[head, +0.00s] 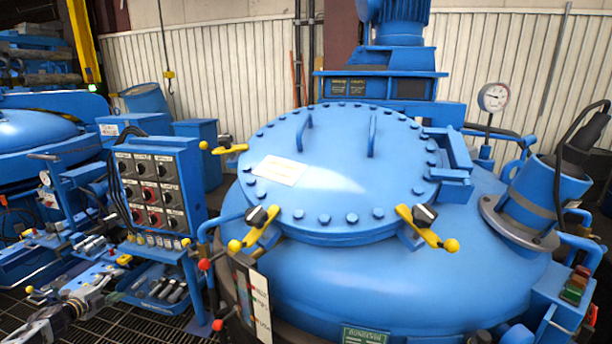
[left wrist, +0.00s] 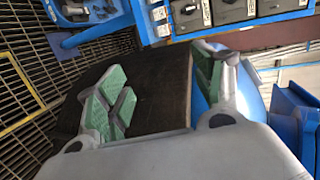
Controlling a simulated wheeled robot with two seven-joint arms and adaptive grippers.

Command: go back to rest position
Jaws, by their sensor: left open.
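My left gripper (head: 106,284) is at the lower left of the head view, low in front of the blue control panel stand. In the left wrist view my left gripper (left wrist: 158,90) shows its two green-padded fingers spread apart, with nothing held between them. My right gripper is not in view. The big blue furnace vessel (head: 400,290) fills the middle and right of the head view. Its round bolted lid (head: 330,185) lies shut on top, with yellow-handled clamps (head: 428,228) around its edge.
A control panel (head: 155,185) with black and red switches stands left of the vessel. A blue tray of tools (head: 160,290) is below it, close to my left gripper. Dark floor grating (head: 120,328) shows at the lower left. A pressure gauge (head: 493,97) stands behind the vessel.

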